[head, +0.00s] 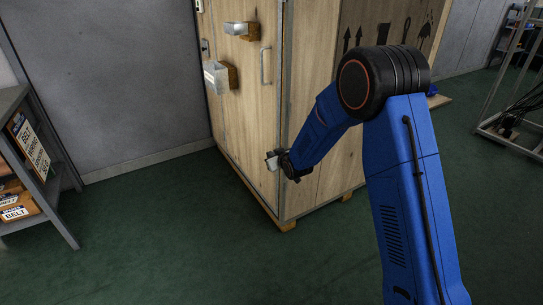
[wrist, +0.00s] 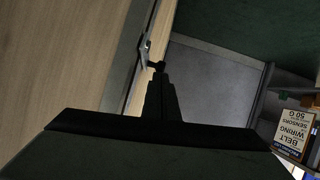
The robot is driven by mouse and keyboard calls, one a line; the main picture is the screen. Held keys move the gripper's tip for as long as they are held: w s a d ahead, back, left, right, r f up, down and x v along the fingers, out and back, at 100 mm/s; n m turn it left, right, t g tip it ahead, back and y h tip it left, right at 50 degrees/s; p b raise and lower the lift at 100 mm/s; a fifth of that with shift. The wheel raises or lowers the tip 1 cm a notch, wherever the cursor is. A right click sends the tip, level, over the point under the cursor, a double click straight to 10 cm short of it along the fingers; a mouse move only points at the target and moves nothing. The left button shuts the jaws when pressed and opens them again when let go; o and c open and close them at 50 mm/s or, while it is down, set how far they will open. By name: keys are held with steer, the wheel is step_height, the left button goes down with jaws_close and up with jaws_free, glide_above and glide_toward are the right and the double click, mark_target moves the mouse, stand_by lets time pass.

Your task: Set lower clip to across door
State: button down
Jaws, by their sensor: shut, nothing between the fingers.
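The wooden cabinet (head: 310,110) stands in the middle of the head view, its door (head: 242,120) facing left of its metal-edged corner. A small pale metal piece (head: 271,160), which looks like the lower clip, sits low by that corner. In the wrist view a metal clip (wrist: 145,50) shows on the strip beside the wood. My gripper (head: 286,163) is right at the clip in the head view. In the wrist view its dark shut fingers (wrist: 158,67) end close beside the clip; I cannot tell whether they touch. The clip's exact angle is unclear.
The door carries a vertical handle (head: 265,66) and two protruding metal-and-wood fittings (head: 216,77) higher up. A shelf (head: 42,165) with boxes stands at the left, a metal rack (head: 513,85) at the far right. The green floor (head: 170,230) before the door is clear.

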steer(key=shift+w+a+f+g+h, duration=0.15)
steer(key=shift+w+f+g+h, duration=0.2)
steer(key=shift+f+g, duration=0.25)
steer(key=shift+r, duration=0.15)
